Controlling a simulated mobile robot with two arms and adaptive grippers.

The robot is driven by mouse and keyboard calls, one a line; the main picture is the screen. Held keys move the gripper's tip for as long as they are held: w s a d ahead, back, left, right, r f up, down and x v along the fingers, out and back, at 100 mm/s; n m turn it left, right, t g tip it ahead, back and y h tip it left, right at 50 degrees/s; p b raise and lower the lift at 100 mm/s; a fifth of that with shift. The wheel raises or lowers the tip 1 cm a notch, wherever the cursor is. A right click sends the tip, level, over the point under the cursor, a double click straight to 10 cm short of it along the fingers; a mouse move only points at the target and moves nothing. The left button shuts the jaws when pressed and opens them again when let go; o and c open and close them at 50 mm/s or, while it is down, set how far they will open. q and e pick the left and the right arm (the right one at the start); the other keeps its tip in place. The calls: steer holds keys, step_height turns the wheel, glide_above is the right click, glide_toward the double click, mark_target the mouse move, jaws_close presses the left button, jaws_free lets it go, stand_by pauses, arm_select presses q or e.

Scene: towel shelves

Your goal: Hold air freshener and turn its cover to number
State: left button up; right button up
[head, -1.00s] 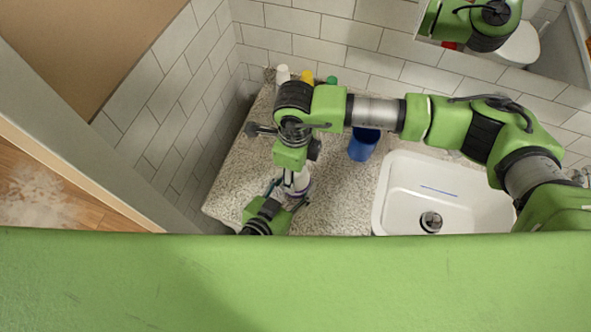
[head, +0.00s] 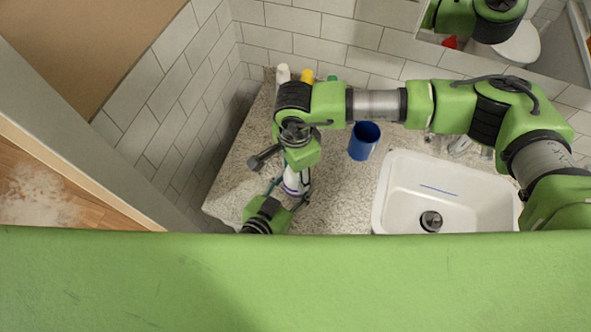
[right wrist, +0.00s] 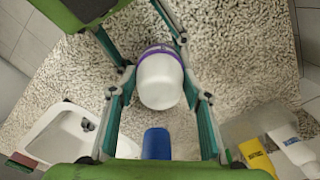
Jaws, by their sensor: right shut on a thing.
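The air freshener (head: 292,183) is white with a purple band and stands at the counter's front left. In the right wrist view its white rounded cover (right wrist: 160,82) faces the camera, with the purple band behind it. My right gripper (right wrist: 160,85) comes from above and is shut on the cover, one finger on each side. My left gripper (head: 284,194) comes in from the front edge, its fingers on both sides of the freshener near the band. It appears shut on it; the contact is partly hidden. No number on the freshener can be read.
A blue cup (head: 364,140) stands right of my right wrist. A white sink (head: 400,195) lies farther right. A white bottle (head: 282,73), a yellow one (head: 307,76) and a green item stand by the back wall. Tiled walls close the left and back.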

steer(key=shift+n, duration=0.6)
steer(key=o, duration=1.1)
step_height(320, 180, up, 12)
